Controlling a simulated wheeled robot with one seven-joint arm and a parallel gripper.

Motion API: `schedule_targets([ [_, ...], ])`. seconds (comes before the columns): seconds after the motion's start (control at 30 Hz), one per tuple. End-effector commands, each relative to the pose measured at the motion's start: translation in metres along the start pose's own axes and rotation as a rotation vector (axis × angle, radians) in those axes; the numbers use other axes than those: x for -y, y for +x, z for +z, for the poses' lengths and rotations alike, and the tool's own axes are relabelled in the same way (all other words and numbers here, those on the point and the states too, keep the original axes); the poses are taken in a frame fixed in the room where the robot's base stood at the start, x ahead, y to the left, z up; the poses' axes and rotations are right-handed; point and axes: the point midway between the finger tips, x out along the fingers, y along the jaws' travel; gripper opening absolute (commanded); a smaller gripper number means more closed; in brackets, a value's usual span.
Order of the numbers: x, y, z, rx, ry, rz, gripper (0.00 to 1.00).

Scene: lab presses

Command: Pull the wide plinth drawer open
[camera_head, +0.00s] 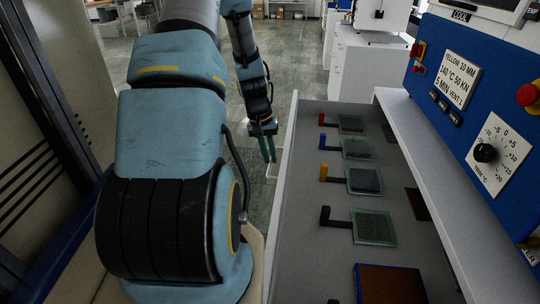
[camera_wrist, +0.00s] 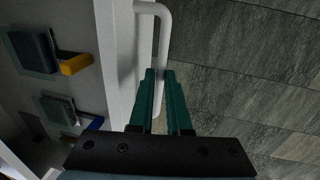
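The wide plinth drawer (camera_head: 300,240) stands pulled out from under the press, its inside open to view. Its white front panel (camera_wrist: 120,60) runs down the wrist view. A white bar handle (camera_wrist: 165,30) stands off that panel; a small part of it (camera_head: 271,177) also shows in the head view beside the fingertips. My gripper (camera_wrist: 158,74) has its two green fingers close together on either side of the handle bar, and looks shut on it. In the head view my gripper (camera_head: 268,158) hangs at the outer side of the drawer front. The fingertips partly hide the handle.
Several glass-like plates with coloured tabs (camera_head: 365,181) and a brown-orange block (camera_head: 390,284) lie in the drawer. The blue press panel (camera_head: 470,90) with dial and red buttons rises at right above a white ledge (camera_head: 430,170). Tiled floor (camera_head: 290,60) is clear beyond the drawer front.

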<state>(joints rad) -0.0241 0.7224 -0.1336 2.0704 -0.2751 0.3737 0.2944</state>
Motion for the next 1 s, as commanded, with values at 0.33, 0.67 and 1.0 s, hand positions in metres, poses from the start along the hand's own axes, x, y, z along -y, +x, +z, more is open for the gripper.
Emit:
schedule_targets([
  [0.33,0.0,0.0,0.0,-0.001,-0.001,0.0,0.45],
  [0.67,0.0,-0.016,-0.002,-0.005,0.0,-0.001,0.45],
  [1.0,0.001,-0.081,-0.001,-0.006,-0.001,-0.001,0.45],
])
